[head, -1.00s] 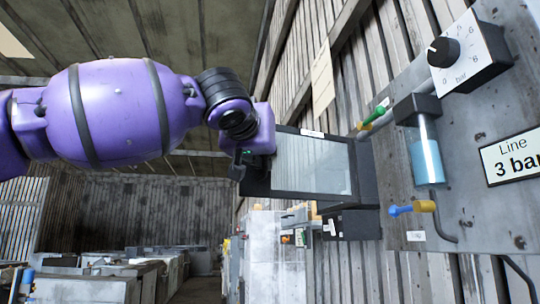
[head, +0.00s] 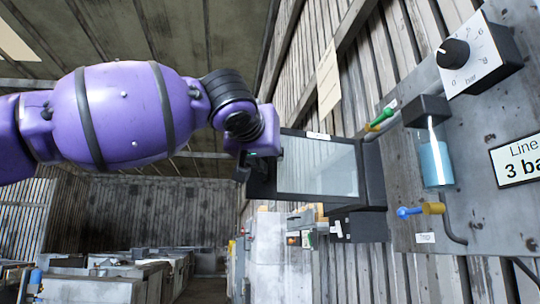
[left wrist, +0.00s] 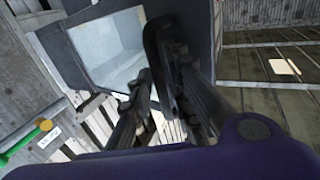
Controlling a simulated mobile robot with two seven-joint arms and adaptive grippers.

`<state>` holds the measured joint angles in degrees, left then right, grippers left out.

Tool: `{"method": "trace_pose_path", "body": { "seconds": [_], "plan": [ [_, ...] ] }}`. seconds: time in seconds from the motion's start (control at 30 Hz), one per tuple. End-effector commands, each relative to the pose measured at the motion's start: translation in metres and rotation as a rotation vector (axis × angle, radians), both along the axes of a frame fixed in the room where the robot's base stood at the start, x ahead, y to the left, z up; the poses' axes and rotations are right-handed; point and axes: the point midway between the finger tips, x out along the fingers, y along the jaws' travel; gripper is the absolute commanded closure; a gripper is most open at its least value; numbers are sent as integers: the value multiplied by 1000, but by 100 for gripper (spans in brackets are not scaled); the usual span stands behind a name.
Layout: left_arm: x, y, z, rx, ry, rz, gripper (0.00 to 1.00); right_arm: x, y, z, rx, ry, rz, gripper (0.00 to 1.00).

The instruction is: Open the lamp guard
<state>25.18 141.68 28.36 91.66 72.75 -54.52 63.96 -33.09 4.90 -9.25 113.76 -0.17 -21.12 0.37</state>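The lamp guard (head: 318,168) is a dark-framed clear pane on the front of a dark housing (head: 374,172) at the wall, mid-picture in the head view. In the left wrist view its pale pane (left wrist: 108,48) shows at upper left. My left gripper (head: 246,165) is at the guard's left edge. In the left wrist view its two dark fingers (left wrist: 158,72) straddle a dark curved bar beside the frame. The right finger overlaps the bar, and a gap shows by the left finger. Whether they grip it is unclear. My right gripper is not in view.
A grey panel at right carries a dial (head: 453,53), a blue-filled glass cylinder (head: 435,163), a green-handled valve (head: 382,116) and a blue-handled valve (head: 409,212). Grey cabinets (head: 95,289) stand low at left. Open space lies left of the guard, below my arm.

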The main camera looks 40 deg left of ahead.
Motion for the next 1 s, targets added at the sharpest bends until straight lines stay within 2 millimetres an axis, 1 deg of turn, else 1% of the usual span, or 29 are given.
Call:
{"method": "trace_pose_path", "body": {
  "seconds": [0.17, 0.4, 0.5, 0.6, 0.7, 0.8, 1.0],
  "plan": [
    [-20, -8, 2, -1, -4, -4, 83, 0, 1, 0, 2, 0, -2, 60],
    [-69, -26, 2, 0, -4, -4, 83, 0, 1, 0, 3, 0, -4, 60],
    [-86, -31, 1, 0, -3, -2, 83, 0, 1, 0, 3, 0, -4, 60],
    [-99, -36, 1, -1, -1, 0, 83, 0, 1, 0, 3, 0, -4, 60],
    [-107, -39, 0, 0, 0, 0, 83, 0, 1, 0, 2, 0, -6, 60],
    [-111, -40, 0, 0, 0, 1, 83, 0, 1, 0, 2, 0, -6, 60],
    [-112, -40, 0, 0, 1, 2, 83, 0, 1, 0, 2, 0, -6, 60]
  ]
}}
